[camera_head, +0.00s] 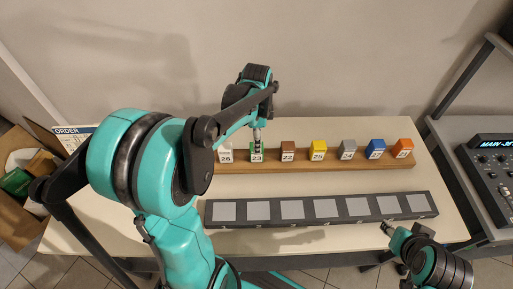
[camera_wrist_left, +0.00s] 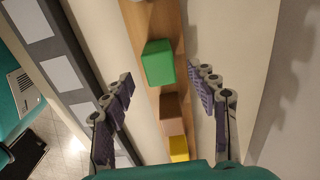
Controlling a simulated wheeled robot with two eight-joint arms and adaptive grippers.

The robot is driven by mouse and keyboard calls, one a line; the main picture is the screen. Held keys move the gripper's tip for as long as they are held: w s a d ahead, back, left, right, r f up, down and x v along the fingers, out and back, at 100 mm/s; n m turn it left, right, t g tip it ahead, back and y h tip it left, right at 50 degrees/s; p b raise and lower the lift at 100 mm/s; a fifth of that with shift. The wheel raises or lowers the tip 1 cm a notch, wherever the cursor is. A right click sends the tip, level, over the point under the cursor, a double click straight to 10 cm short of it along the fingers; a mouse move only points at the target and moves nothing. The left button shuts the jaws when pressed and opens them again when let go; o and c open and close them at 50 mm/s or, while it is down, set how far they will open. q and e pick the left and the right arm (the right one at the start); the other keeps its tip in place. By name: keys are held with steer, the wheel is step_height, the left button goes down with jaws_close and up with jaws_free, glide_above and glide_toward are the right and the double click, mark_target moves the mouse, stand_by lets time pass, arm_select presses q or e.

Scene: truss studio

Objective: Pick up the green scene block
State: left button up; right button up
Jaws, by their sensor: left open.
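The green block (camera_head: 257,155), with a number label on its front, stands on a wooden ledge (camera_head: 325,167) in a row of coloured blocks. My left gripper (camera_head: 257,138) is above it, pointing down and partly hiding it. In the left wrist view the green block (camera_wrist_left: 158,63) appears between and just beyond the open fingertips (camera_wrist_left: 162,80). Nothing is held, and I cannot tell whether a finger touches it. My right gripper (camera_head: 387,229) is low at the right, by the table's front edge; its finger opening is too small to judge.
A white block (camera_head: 226,152) and a brown block (camera_head: 288,150) flank the green one closely; yellow, grey, blue and orange blocks stand further right. A dark strip with grey square pads (camera_head: 321,221) lies in front. A mixing console (camera_head: 490,165) is at right.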

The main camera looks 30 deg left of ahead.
arm_select(q)
step_height(320, 180, down, 8)
steer(key=b, duration=0.3)
steer(key=shift+r, duration=0.25)
steer(key=c, duration=1.3)
